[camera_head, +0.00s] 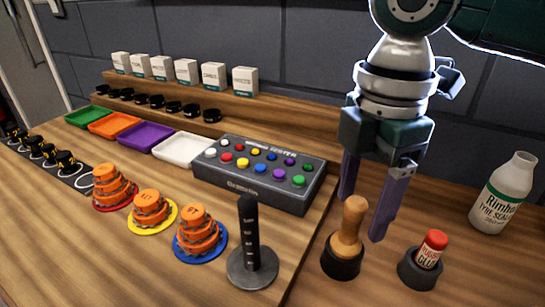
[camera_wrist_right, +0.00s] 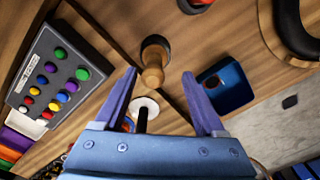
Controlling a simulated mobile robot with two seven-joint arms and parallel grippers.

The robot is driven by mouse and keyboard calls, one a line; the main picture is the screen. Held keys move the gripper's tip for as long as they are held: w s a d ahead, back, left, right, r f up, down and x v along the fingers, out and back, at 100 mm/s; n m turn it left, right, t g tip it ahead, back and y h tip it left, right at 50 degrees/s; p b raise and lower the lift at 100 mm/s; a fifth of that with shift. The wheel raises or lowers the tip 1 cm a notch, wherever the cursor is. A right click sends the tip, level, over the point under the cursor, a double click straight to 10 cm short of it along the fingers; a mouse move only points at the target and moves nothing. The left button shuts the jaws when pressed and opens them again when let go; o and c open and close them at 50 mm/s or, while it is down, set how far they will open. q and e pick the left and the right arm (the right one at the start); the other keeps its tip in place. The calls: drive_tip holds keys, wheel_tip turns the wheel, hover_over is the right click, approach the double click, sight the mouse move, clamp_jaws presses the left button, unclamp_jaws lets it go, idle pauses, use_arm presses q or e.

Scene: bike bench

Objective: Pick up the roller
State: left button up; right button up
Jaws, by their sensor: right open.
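The roller shows as a light wooden handle (camera_head: 349,230) standing upright in a round black holder (camera_head: 342,263); any part inside the holder is hidden. My right gripper (camera_head: 362,217) is open and empty, pointing down, with its two purple fingers above and around the top of the handle. In the right wrist view, the wooden handle (camera_wrist_right: 153,65) lies between and just beyond the two open fingertips (camera_wrist_right: 158,75). I cannot tell whether a finger touches it. My left gripper is not in view.
A glue bottle with a red cap (camera_head: 432,249) stands in a black holder to the right. A white bottle (camera_head: 504,192) is behind it. A black post on a disc (camera_head: 250,240) and a button box (camera_head: 262,172) stand left. A blue open box (camera_wrist_right: 226,87) shows in the wrist view.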

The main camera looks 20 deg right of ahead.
sight(352, 224)
drive_tip(key=f, duration=0.5)
drive_tip(key=shift+w+f+b, duration=0.15)
drive_tip(key=shift+w+b, duration=0.15)
drive_tip(key=shift+w, duration=0.05)
drive_tip(key=shift+c, duration=0.3)
drive_tip(key=shift+d, duration=0.1)
clamp_jaws()
